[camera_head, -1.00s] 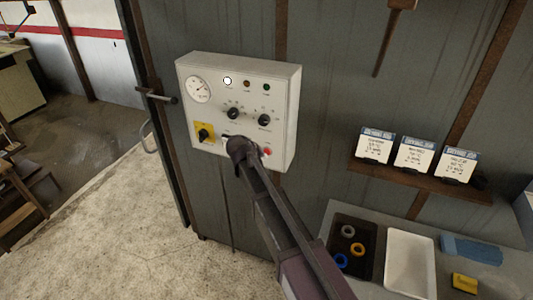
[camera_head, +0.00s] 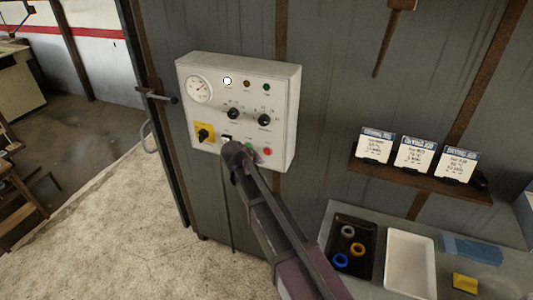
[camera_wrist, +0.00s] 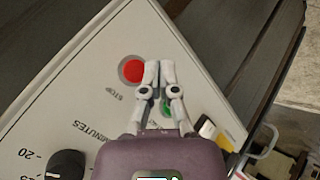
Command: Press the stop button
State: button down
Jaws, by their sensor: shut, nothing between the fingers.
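The red stop button (camera_head: 267,151) is at the lower right of the white control panel (camera_head: 215,68). In the wrist view, the red button (camera_wrist: 132,70) has the word STOP printed beside it. My gripper (camera_wrist: 160,66) is shut and empty, with its fingertips just to the right of the red button in that view. I cannot tell whether the fingertips touch the panel. In the head view my gripper (camera_head: 238,150) is left of the red button, and its fingertips are hidden behind my arm.
A green button (camera_wrist: 165,105) lies partly behind my fingers. Two black knobs (camera_head: 233,113), a gauge (camera_head: 198,88) and a yellow-backed switch (camera_head: 204,132) are on the panel. A shelf (camera_head: 420,181) with cards and a bench with trays (camera_head: 410,262) are at the right.

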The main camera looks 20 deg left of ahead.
jog(key=shift+s+a, duration=0.1)
jog(key=shift+s, duration=0.95)
jog(key=s+d+f+m+g+b, duration=0.1)
jog(key=d+f+m+g+b, duration=0.3)
jog(key=d, duration=0.9)
jog(key=s+d+f+m+g+b, duration=0.15)
jog(key=d+f, duration=0.45)
jog(key=d, duration=0.7)
jog(key=s+d+f+m+g+y+b, duration=0.1)
jog(key=s+d+f+b, duration=0.1)
jog(key=s+d, duration=0.4)
jog(key=s+d+f+m+g+y+b, duration=0.1)
jog(key=s+d+f+m+g+b, duration=0.1)
jog(key=s+d, duration=0.4)
jog(key=d+f+b, duration=0.1)
jog(key=d+f, duration=0.1)
jog(key=d, duration=0.3)
jog(key=shift+s+d+f, duration=0.15)
jog(key=shift+d+f, duration=0.1)
jog(key=shift+d, duration=0.15)
jog(key=shift+m, duration=0.25)
